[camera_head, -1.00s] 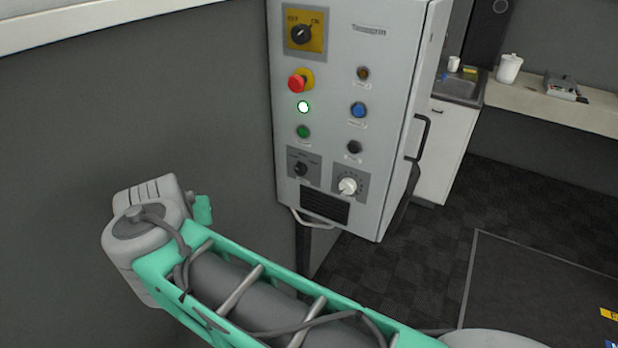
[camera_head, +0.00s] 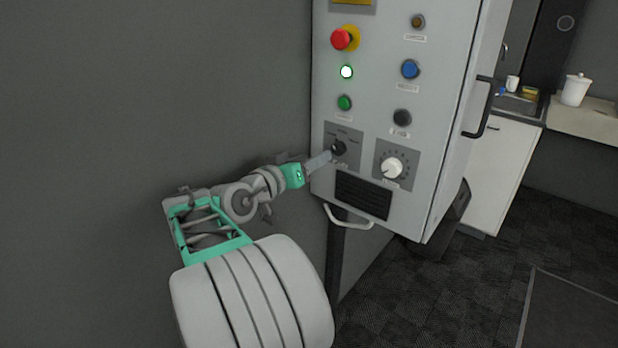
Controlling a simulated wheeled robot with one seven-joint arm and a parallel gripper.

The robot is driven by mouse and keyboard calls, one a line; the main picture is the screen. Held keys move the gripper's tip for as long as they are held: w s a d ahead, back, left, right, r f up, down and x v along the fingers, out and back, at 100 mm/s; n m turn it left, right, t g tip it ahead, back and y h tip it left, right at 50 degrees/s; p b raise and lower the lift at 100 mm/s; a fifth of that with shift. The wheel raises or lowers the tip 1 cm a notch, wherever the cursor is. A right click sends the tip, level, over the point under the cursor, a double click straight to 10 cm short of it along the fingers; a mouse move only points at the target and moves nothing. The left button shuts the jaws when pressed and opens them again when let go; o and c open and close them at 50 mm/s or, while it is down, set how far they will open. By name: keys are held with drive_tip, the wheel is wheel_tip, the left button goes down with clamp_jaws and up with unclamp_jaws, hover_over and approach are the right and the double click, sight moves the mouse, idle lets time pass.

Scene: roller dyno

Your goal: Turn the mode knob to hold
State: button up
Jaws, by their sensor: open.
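The mode knob (camera_head: 339,147) is a small black knob on a grey plate, low on the left of the control cabinet (camera_head: 375,120). Small labels surround it, too small to read, so its setting cannot be told. My gripper (camera_head: 328,156) reaches in from the lower left, with its grey fingers at the knob. The fingers are open and seem to be around or just before the knob; contact cannot be told. They partly cover the knob's left side and plate.
A white dial (camera_head: 391,168) sits close to the right of the knob. Above are a green button (camera_head: 344,103), a black button (camera_head: 402,117) and a red emergency stop (camera_head: 343,38). A vent (camera_head: 362,195) and a handle (camera_head: 348,218) lie below. Wall space at left is clear.

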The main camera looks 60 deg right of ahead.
sight(335, 150)
drive_tip(key=shift+g+h, duration=0.4)
drive_tip(key=d, duration=0.3)
drive_tip(key=s+d+f, duration=0.1)
drive_tip(key=d, duration=0.2)
drive_tip(key=s+d+p, duration=0.1)
drive_tip(key=d, duration=0.2)
drive_tip(key=shift+d+f, duration=0.1)
drive_tip(key=shift+f, duration=0.05)
clamp_jaws()
drive_tip(key=shift+w, duration=0.1)
